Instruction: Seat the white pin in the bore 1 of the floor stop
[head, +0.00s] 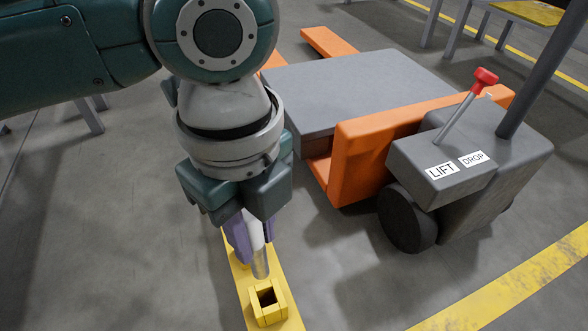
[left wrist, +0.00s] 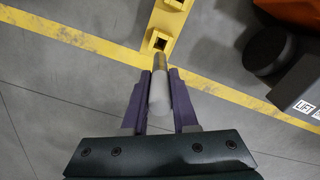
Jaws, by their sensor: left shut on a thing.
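My left gripper (head: 253,240) points down with its purple fingers shut on the white pin (head: 257,234). The pin has a grey lower end, and in the left wrist view (left wrist: 160,96) it lies between both fingers. The yellow floor stop (head: 241,277) is a bar on the floor with raised square sockets. One open, dark bore (head: 267,297) shows just in front of the pin's tip, apparently empty. The left wrist view shows this bore (left wrist: 159,42) just beyond the tip, and part of another socket (left wrist: 175,4). No bore number is readable. My right gripper is not in view.
An orange and grey pallet truck (head: 400,125) stands to the right, with a red-topped lever (head: 484,79) and LIFT and DROP labels. Its dark wheel (head: 407,218) is nearest the stop. A yellow floor line (head: 510,285) crosses at lower right.

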